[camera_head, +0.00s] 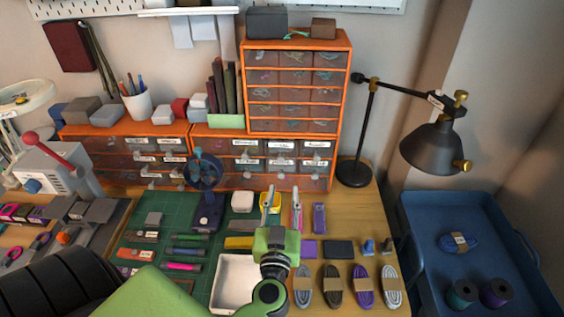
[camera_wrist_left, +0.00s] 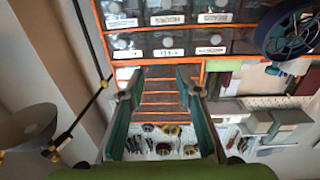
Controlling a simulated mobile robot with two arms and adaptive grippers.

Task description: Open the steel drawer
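The orange drawer cabinet (camera_head: 335,150) stands at the back of the bench. Its lower right unit has rows of clear-fronted drawers (camera_head: 281,154) with white labels, which look shut. The labels are too small to read in the head view, so I cannot tell which drawer is the steel one. In the left wrist view the labelled drawers (camera_wrist_left: 190,38) show upside down. My left gripper (camera_head: 283,208) is open and empty, its two fingers apart and pointing toward the lower drawers without visibly touching them. It also shows open in the left wrist view (camera_wrist_left: 158,92). My right gripper is not in view.
A blue fan (camera_head: 205,175) stands left of my gripper, in front of the drawers. A black lamp (camera_head: 355,172) stands to the right. A white tray (camera_head: 222,265), tools and several cord bundles (camera_head: 333,285) cover the bench. A blue cart (camera_head: 420,225) is at right.

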